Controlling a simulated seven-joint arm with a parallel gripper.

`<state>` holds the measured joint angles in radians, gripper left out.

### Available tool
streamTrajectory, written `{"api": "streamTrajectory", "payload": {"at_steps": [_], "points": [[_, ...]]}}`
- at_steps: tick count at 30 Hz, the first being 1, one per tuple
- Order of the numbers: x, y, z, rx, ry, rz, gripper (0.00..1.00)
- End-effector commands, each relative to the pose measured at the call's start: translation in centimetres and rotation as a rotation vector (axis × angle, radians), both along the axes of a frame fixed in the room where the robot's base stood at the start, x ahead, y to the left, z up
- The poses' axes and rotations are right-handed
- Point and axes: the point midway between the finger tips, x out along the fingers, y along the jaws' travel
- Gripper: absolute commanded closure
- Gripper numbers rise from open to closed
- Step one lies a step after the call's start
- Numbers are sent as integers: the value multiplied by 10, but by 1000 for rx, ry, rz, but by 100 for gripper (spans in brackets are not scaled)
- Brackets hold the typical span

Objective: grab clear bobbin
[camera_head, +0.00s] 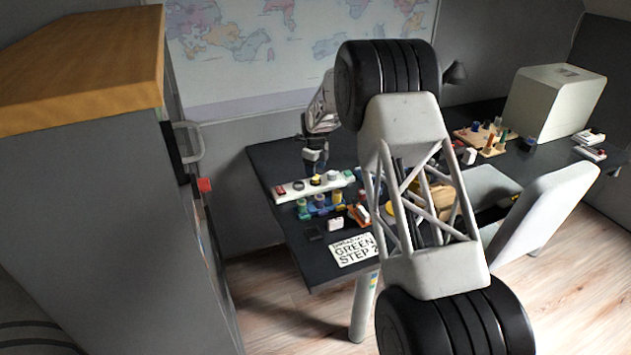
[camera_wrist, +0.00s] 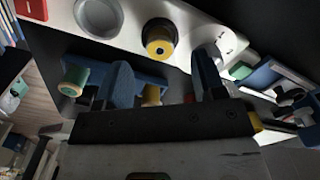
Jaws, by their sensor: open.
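My gripper (camera_head: 315,158) is above the back left of the dark desk, over a white strip (camera_head: 298,190) that carries several small coloured pieces. In the wrist view my gripper (camera_wrist: 161,62) is open, with its two blue fingers apart and nothing held. A pale, see-through-looking piece (camera_wrist: 205,48) on the strip is partly hidden by the right finger; it may be the clear bobbin, but I cannot tell for sure. A black and yellow bobbin (camera_wrist: 158,41) stands on the strip beyond the gap between the fingers.
A blue rack with a green spool (camera_wrist: 74,76) and a yellow spool (camera_wrist: 151,94) lies close to the fingers. A round grey-white piece (camera_wrist: 98,14) is on the strip at upper left. A GREEN STEP sign (camera_head: 355,250) lies at the desk's front; a cabinet (camera_head: 90,200) stands left.

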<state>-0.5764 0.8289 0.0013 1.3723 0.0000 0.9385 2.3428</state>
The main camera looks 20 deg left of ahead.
Motion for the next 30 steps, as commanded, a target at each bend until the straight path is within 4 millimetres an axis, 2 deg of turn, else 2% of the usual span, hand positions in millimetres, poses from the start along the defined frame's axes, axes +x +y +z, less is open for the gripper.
{"api": "streamTrajectory", "payload": {"at_steps": [6, 12, 30], "points": [[-1, -1, -24, -1, 1, 0, 37], [-1, -1, -38, 0, 1, 0, 37], [-1, -1, -40, 0, 0, 0, 38]]}}
